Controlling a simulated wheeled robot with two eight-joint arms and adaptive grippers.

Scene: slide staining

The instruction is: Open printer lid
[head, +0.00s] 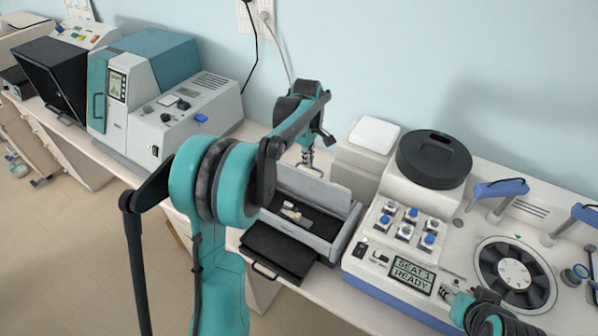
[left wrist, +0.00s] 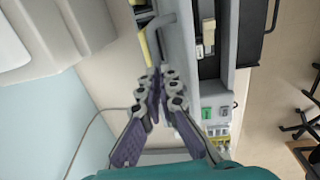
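The likely printer is a low grey box (head: 333,245) in the middle of the head view. Its top is open, showing a dark interior with a small pale part. A black panel with a handle (head: 280,252) extends from its front. The box also shows in the left wrist view (left wrist: 242,40). My left gripper (head: 308,166) points down at the box's back side, partly hidden by my arm. In the left wrist view its fingers (left wrist: 163,72) converge with tips together, beside the box, holding nothing I can make out. My right gripper (head: 446,291) is small at the lower right, over the stainer's front.
A white stainer (head: 375,268) with a black round lid (head: 433,158) and a dial stands right of the box. A teal and grey machine (head: 152,72) and a black-fronted device (head: 50,75) stand at the left. The wall is close behind.

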